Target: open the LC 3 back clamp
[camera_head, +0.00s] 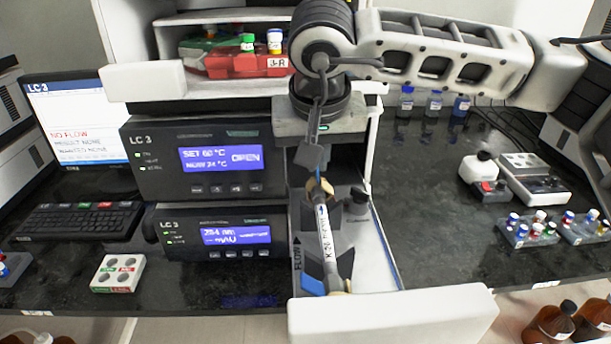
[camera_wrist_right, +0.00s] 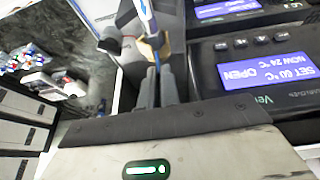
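The LC 3 column drawer (camera_head: 370,250) is pulled out. A white column (camera_head: 327,245) with a dark-lettered label lies along it, with tan fittings at its ends. Dark clamp parts flank the column; the back clamp (camera_head: 355,205) is towards the instrument, and whether it is closed around the column is unclear. My right gripper (camera_head: 310,158) hangs over the column's back end. In the right wrist view, the two fingers of my right gripper (camera_wrist_right: 158,85) are close together, near the tan fitting (camera_wrist_right: 153,46); any grip is unclear. My left gripper is not in view.
The LC 3 units (camera_head: 195,160) stand directly left of the drawer; the upper display reads OPEN. A red rack (camera_head: 235,62) with vials is on the shelf above. Blue-capped bottles (camera_head: 433,103) and vial racks (camera_head: 530,228) stand right on the dark bench (camera_head: 430,190), which has free room.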

